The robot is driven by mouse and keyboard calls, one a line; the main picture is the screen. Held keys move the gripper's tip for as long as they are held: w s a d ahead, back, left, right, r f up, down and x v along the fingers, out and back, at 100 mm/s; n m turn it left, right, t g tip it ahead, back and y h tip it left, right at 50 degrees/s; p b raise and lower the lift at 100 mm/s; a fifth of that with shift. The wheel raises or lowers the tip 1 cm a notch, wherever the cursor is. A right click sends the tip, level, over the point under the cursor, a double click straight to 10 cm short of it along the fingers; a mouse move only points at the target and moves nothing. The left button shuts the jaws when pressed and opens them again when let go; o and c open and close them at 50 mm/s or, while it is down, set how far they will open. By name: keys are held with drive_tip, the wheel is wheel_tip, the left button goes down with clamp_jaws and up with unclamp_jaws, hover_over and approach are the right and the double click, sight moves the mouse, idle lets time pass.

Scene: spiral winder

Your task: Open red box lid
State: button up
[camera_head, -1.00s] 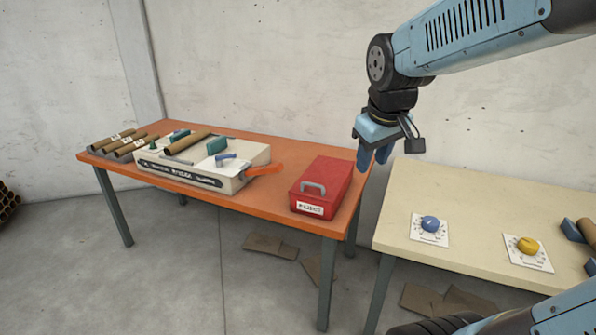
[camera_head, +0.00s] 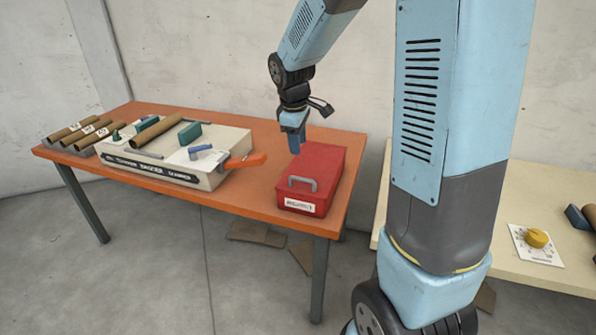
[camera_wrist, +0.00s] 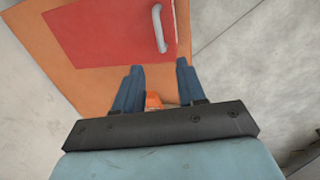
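The red box (camera_head: 318,172) sits on the right end of the orange table, with its lid shut. A grey handle (camera_head: 301,184) is on its lid near the front edge, above a white label. My gripper (camera_head: 294,150) points down above the box's back left part, apart from the handle. In the wrist view the two blue fingers of my gripper (camera_wrist: 158,72) are spread with nothing between them. The red box (camera_wrist: 100,32) lies beyond the fingertips there, and its handle (camera_wrist: 159,28) shows just past them, not between them.
The orange table (camera_head: 240,190) also bears a white winder machine (camera_head: 170,165) with an orange lever (camera_head: 246,160) left of the box. Brown tubes (camera_head: 80,132) lie at its left end. A cream table (camera_head: 530,190) with a yellow knob stands to the right.

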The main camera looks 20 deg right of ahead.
sight(302, 179)
drive_tip(key=f, duration=0.4)
drive_tip(key=w+d+f, duration=0.1)
drive_tip(key=f, duration=0.3)
drive_tip(key=w+d+f, duration=0.1)
drive_tip(key=f, duration=0.4)
drive_tip(key=shift+f, duration=0.1)
drive_tip(key=shift+c, duration=0.2)
clamp_jaws()
drive_tip(key=shift+w, duration=0.1)
